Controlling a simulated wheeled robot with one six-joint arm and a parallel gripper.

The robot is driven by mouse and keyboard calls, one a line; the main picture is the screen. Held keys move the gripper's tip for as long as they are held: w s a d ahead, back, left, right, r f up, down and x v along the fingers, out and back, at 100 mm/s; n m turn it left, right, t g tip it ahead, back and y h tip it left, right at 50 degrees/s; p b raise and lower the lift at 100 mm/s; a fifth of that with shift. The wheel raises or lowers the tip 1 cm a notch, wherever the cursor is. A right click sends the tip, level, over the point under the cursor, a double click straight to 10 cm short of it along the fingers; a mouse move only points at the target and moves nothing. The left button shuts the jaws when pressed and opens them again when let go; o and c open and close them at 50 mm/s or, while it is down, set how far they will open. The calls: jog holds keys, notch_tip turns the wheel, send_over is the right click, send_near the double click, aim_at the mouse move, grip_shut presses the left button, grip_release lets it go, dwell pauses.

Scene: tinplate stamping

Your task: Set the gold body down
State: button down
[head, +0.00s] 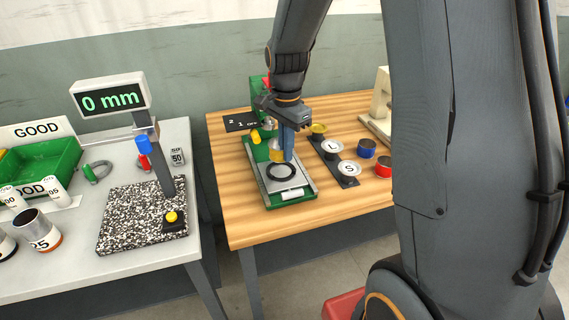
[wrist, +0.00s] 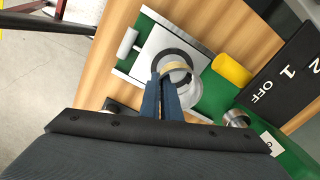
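The gold body (head: 277,155) is a small cup with a gold outside. In the wrist view it (wrist: 176,68) shows a gold rim and a silvery inside. My gripper (head: 289,155) is nearly closed, with its fingers pinching the cup's wall; the fingertips (wrist: 164,76) sit at the rim. Below is a green press base with a pale plate (head: 270,184) and a black ring (head: 281,171). In the wrist view the body overlaps the black ring (wrist: 163,55) and looks off-centre from it. Whether its bottom touches anything, I cannot tell.
A dark strip (head: 326,152) right of the press holds a gold cup (head: 318,128) and silvery L and S cups. Blue (head: 366,148) and red (head: 384,168) tins stand beyond. A yellow cylinder (wrist: 232,70) and switch panel (wrist: 286,75) are close by. A gauge reads 0 mm (head: 110,101).

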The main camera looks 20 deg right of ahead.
aim_at(286, 176)
jog(key=shift+f+p, duration=0.6)
jog(key=shift+f, duration=2.2)
jog(key=shift+f, duration=0.15)
jog(key=c, duration=2)
grip_release()
